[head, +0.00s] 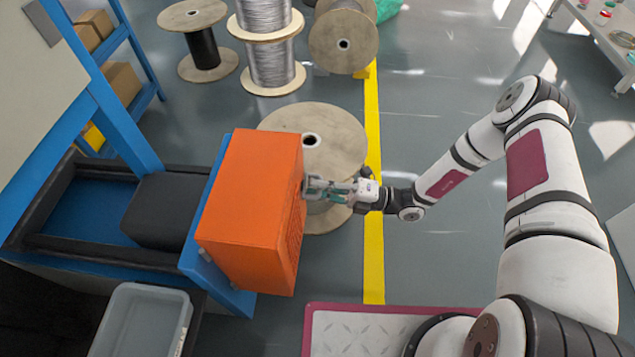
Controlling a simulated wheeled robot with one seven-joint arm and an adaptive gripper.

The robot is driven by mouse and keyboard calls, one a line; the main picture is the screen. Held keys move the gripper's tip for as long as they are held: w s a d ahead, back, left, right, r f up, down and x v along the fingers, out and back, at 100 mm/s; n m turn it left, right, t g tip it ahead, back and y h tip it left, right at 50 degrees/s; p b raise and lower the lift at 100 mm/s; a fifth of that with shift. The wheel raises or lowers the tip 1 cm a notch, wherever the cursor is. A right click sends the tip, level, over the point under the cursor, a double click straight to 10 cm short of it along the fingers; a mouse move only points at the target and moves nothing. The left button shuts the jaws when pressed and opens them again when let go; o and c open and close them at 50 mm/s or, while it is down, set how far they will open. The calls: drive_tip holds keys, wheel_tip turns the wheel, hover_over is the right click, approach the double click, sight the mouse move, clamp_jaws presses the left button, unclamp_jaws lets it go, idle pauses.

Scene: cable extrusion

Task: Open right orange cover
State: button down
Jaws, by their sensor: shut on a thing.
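The orange cover (250,205) is a large box-shaped hood at the middle left of the head view, on the blue machine frame. Its top and its slotted right side show. My gripper (310,187) reaches in from the right and is shut at the upper part of the cover's right side. The part between the fingertips is too small to make out. Whether the cover stands open or closed cannot be told from this view.
A grey bin (140,322) stands at the bottom left. A wooden cable spool (335,135) stands on the floor behind my gripper, with more spools (268,40) farther back. A yellow floor line (373,255) runs right of the cover. The floor between the cover and my arm is open.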

drive_tip(key=s+d+m+t+p, duration=0.2)
drive_tip(key=s+d+t+p, duration=0.1)
drive_tip(key=s+d, duration=0.4)
drive_tip(key=s, duration=0.3)
drive_tip(key=shift+t+h, duration=0.3)
drive_tip(key=shift+t, duration=0.1)
drive_tip(key=c, duration=1.6)
unclamp_jaws()
drive_tip(key=shift+s, duration=0.1)
drive_tip(key=shift+c, duration=0.2)
drive_tip(key=v, duration=1.2)
drive_tip(key=shift+c, duration=0.3)
